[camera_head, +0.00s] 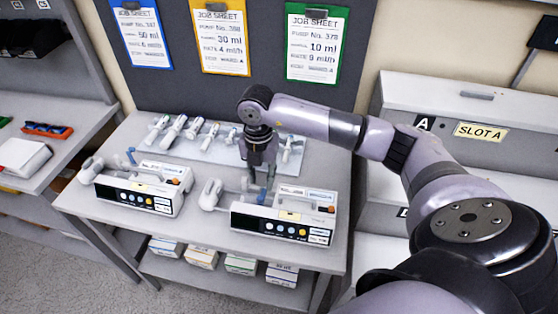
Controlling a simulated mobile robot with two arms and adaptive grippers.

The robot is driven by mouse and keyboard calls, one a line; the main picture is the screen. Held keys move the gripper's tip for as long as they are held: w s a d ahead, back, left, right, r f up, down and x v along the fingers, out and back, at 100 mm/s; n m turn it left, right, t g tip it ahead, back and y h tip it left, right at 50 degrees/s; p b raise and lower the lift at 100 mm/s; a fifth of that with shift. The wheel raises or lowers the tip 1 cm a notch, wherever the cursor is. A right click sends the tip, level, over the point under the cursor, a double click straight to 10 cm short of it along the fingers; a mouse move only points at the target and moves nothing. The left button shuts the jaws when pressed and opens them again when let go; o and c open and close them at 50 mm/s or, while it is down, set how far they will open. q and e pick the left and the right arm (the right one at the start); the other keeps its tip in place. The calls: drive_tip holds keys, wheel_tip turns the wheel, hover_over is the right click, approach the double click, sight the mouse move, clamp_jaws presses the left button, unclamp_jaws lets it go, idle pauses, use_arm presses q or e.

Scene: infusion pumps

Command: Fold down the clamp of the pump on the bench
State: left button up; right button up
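Two white infusion pumps with dark front panels stand on the bench (190,228): a left pump (140,187) and a right pump (285,213). The left pump has a small blue clamp lever (131,155) standing up at its back left. My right gripper (263,186) points down over the back left part of the right pump, at a blue-grey upright part there that looks like its clamp (271,174). The fingers partly hide this part. I cannot tell whether they touch it or how far they are open. My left gripper is not in view.
A pale tray (215,153) with several syringes lies behind the pumps. Job sheets (316,45) hang on the dark back panel. A shelf unit marked SLOT A (480,132) stands right, partly behind my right arm. Several boxes (240,264) sit on the lower shelf.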

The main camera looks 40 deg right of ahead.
wheel_tip(320, 180, up, 6)
drive_tip(key=p, duration=0.3)
drive_tip(key=shift+f, duration=0.2)
drive_tip(key=shift+f, duration=0.1)
